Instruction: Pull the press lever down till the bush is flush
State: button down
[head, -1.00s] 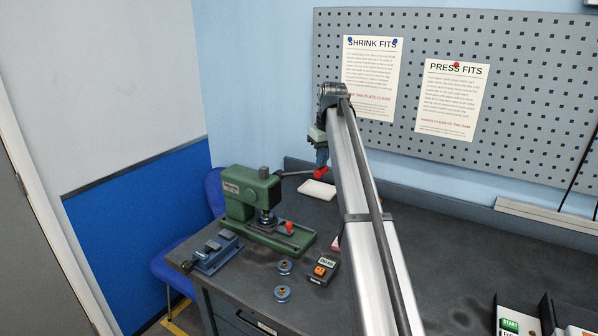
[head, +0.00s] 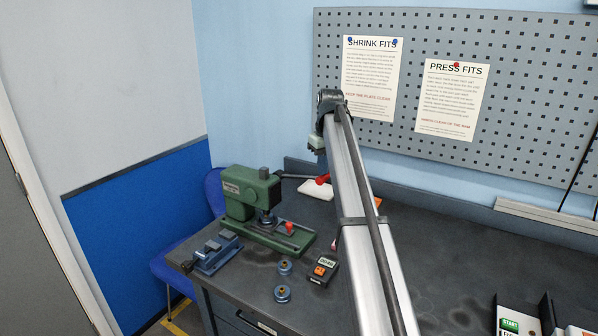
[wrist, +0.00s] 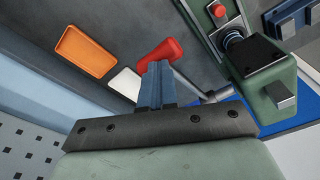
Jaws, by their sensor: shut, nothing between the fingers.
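The green press (head: 250,195) stands at the back left of the bench. Its lever (head: 297,176) sticks out right, nearly level, ending in a red handle (head: 323,179). In the wrist view my gripper (wrist: 157,68) is shut and empty, its fingertips overlapping the near edge of the red handle (wrist: 162,52); whether they touch is unclear. The grey lever rod (wrist: 217,96) runs right to the press (wrist: 265,65). In the head view my arm hides the fingers. A blue-grey part (head: 267,218) sits under the ram; the bush's seating is too small to tell.
A blue vise (head: 217,252) is left of the press. A white tray (wrist: 126,83) and orange tray (wrist: 85,51) lie beyond the lever. Bench at right is mostly clear.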

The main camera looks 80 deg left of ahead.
aim_at(324, 178)
jog(key=shift+w+f, duration=0.1)
jog(key=shift+f, duration=0.35)
jog(key=shift+d, duration=0.1)
jog(key=shift+f+h, duration=0.6)
jog(key=shift+f, duration=0.95)
jog(key=shift+d, duration=0.1)
